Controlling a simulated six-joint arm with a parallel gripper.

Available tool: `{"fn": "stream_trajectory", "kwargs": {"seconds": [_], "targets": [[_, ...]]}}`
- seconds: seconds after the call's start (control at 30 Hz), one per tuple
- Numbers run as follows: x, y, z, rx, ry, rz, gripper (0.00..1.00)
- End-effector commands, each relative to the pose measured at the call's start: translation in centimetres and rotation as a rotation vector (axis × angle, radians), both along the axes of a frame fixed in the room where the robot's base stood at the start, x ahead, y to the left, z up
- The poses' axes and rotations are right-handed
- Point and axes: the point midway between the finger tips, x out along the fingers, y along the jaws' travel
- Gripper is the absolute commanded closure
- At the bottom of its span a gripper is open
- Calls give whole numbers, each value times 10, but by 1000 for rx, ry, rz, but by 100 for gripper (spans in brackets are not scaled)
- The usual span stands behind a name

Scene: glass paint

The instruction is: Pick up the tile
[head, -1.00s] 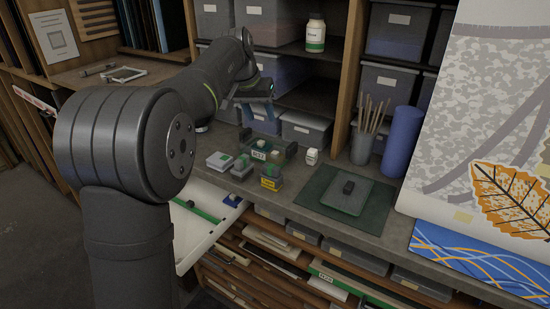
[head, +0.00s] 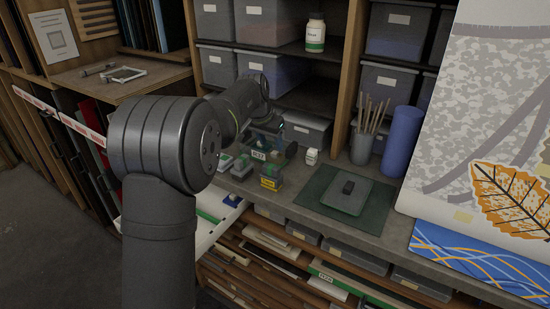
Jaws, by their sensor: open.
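No piece is clearly marked as the tile. My gripper (head: 268,143) is open, pointing down over a dark labelled tray (head: 258,155) at the back of the bench, left of the mat. The fingertips are small and dark, and what lies between them is hidden. I cannot tell whether they touch anything.
Small boxes, one with a yellow label (head: 270,184), stand in front of the tray. An open drawer (head: 212,227) juts out below the bench.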

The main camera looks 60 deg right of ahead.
Motion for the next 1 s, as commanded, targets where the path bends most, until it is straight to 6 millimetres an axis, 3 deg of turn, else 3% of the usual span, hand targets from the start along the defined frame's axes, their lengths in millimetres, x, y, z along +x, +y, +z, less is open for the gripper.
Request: {"fn": "stream_trajectory", "kwargs": {"seconds": [0.17, 0.43, 0.7, 0.93, 1.0], "targets": [[0, -4, -9, 1, 1, 0, 55], [1, -18, -44, 0, 1, -2, 55], [1, -21, -49, -3, 1, -1, 55], [1, -20, -49, -2, 1, 0, 100], [1, -20, -49, -3, 1, 0, 100]]}}
